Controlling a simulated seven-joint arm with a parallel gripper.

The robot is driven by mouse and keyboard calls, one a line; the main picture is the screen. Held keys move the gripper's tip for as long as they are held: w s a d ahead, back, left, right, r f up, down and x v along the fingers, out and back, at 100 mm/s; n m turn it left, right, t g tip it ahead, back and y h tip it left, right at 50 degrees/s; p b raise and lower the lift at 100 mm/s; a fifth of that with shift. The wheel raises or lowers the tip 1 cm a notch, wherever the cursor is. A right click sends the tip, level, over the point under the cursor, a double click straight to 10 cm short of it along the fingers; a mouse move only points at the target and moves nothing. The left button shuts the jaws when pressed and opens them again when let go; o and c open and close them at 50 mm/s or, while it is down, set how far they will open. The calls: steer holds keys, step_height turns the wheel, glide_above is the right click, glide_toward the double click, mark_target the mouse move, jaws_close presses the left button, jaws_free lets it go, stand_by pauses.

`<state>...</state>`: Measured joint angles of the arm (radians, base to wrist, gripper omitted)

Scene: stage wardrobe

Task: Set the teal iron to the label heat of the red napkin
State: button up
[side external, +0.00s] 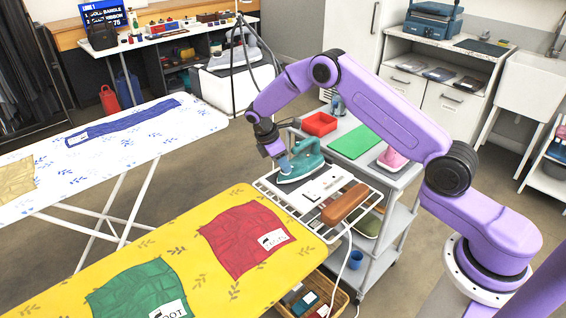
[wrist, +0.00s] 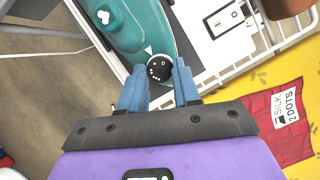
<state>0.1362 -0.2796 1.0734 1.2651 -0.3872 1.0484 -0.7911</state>
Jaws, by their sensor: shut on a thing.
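The teal iron (side external: 300,164) rests on the wire rack at the end of the yellow board; its body also shows in the wrist view (wrist: 125,28). Its round black dial (wrist: 159,67) carries several white dots, and a white triangle mark sits beside it on the body. I cannot tell which dots face the mark. My gripper (wrist: 158,72) is shut on the dial, one blue finger on each side; in the side view my gripper (side external: 283,162) is at the iron. The red napkin (side external: 246,240) lies flat on the yellow board. Its label (wrist: 287,105) reads "SILK 2 DOTS".
The wire rack (side external: 262,187) also holds a white switch panel (wrist: 226,20) and a brown wooden-looking block (side external: 345,204). A green napkin (side external: 140,288) lies on the yellow board (side external: 165,232). A trolley behind carries a red tray (side external: 319,124), a green mat (side external: 357,141) and a pink object (side external: 393,157).

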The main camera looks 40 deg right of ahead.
steer(key=m, duration=0.2)
steer(key=m+g, duration=0.1)
steer(key=m, duration=0.1)
steer(key=shift+w+d+y, duration=0.15)
steer(key=shift+w+y, duration=0.05)
steer(key=shift+y, duration=0.2)
steer(key=m, duration=0.2)
steer(key=m+g+y, duration=0.1)
steer(key=m, duration=0.2)
steer(key=shift+d+y, duration=0.15)
steer(key=shift+y, duration=0.15)
steer(key=shift+g, duration=0.3)
steer(key=o, duration=1.1)
steer(key=shift+w+r, duration=0.1)
steer(key=shift+v, duration=3.65)
